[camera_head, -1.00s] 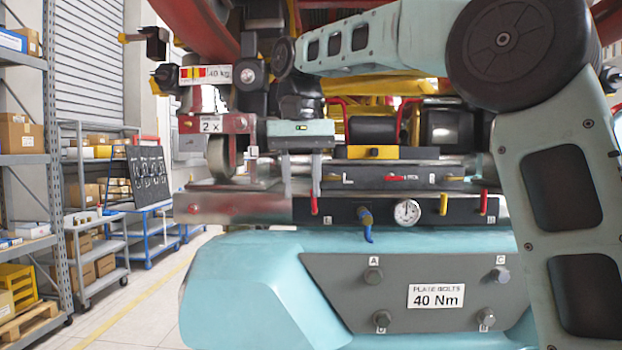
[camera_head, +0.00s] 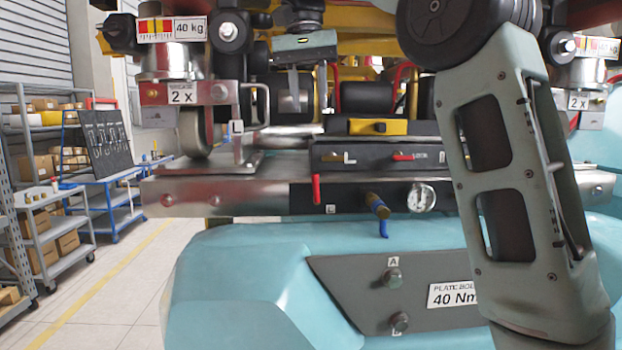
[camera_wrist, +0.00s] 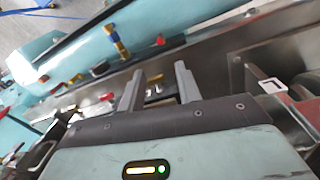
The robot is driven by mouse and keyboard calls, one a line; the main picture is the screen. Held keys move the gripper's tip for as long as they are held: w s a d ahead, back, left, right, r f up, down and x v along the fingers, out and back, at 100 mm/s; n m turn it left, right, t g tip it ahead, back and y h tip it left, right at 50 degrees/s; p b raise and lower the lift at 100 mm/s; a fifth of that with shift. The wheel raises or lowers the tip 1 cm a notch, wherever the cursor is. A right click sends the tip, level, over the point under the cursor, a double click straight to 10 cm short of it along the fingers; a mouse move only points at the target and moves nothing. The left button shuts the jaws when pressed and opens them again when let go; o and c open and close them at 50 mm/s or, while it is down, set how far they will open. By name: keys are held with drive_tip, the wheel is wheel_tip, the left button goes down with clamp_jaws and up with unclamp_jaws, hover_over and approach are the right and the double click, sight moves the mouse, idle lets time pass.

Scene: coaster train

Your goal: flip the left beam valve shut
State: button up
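The left beam valve's red lever (camera_head: 316,188) hangs straight down on the dark front face of the beam (camera_head: 300,199), beside a small L label. A small red and yellow part (camera_wrist: 160,40) on the beam in the wrist view may be this valve; I cannot tell surely. My gripper (camera_head: 308,88) points down above and behind the lever, apart from it. Its two grey fingers stand apart with nothing between them, which also shows in the wrist view (camera_wrist: 158,78).
A blue-handled hose valve (camera_head: 378,206) and a round gauge (camera_head: 421,197) sit right of the lever. A red lever (camera_head: 403,156) lies flat on the upper block below a yellow block (camera_head: 378,127). A roller (camera_head: 194,132) and upright bracket (camera_head: 238,128) stand left.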

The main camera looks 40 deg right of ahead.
sight(316, 199)
drive_tip(key=f, duration=1)
drive_tip(key=s+f, duration=0.1)
drive_tip(key=f, duration=0.4)
drive_tip(key=shift+d+f+p, duration=0.35)
drive_tip(key=shift+d, duration=0.05)
clamp_jaws()
